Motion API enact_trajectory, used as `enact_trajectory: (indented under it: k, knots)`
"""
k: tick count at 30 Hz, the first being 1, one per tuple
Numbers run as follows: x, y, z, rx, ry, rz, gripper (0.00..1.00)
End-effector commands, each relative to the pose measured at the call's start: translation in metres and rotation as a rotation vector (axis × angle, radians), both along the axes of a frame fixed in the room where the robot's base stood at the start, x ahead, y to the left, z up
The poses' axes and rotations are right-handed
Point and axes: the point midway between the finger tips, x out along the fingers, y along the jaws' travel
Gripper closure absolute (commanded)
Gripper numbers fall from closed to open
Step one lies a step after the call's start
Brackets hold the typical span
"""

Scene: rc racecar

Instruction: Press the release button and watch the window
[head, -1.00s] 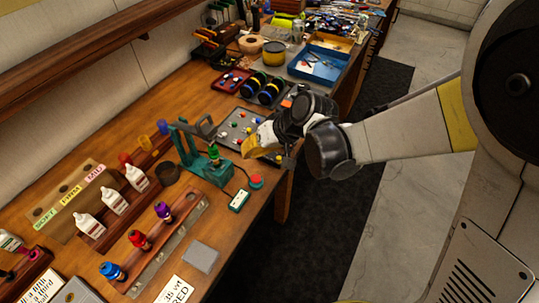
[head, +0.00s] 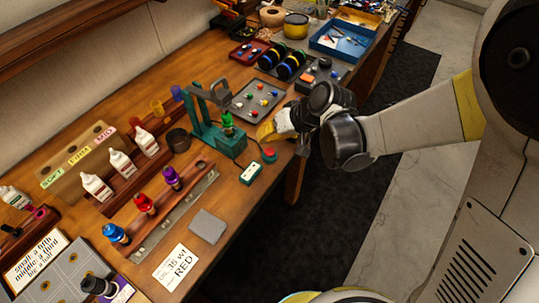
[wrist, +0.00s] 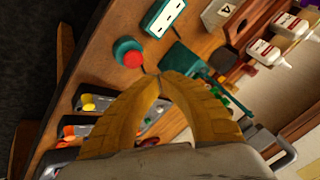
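The red release button (head: 269,154) sits on a small teal base near the bench's front edge. It also shows in the wrist view (wrist: 132,58), just beyond my fingertips. A pale box with dark slots (head: 251,174), perhaps the window, lies beside the button; it is at the top of the wrist view (wrist: 165,15). A teal stand (head: 221,140) with a green-capped piece (head: 228,122) stands behind the button. My gripper (head: 261,135) is behind the button in the head view, apart from it. In the wrist view its yellow fingers (wrist: 159,80) meet at the tips, with nothing visible between them.
A grey tray with coloured pieces (head: 240,107) lies beyond my gripper. Blue, red and purple capped pieces stand in a wooden rack (head: 187,203). White bottles (head: 122,165) stand behind. Bare wood surrounds the button.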

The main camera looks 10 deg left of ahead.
Motion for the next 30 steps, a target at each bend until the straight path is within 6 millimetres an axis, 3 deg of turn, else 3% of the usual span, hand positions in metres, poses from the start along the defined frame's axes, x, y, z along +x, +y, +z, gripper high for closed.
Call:
enact_trajectory:
  k: [1,6,30]
  knots:
    - [0.0,0.0,-0.012,0.0,0.0,0.0,1.0]
    - [0.0,0.0,-0.025,0.0,0.0,0.0,1.0]
    - [0.0,0.0,-0.025,0.0,0.0,0.0,1.0]
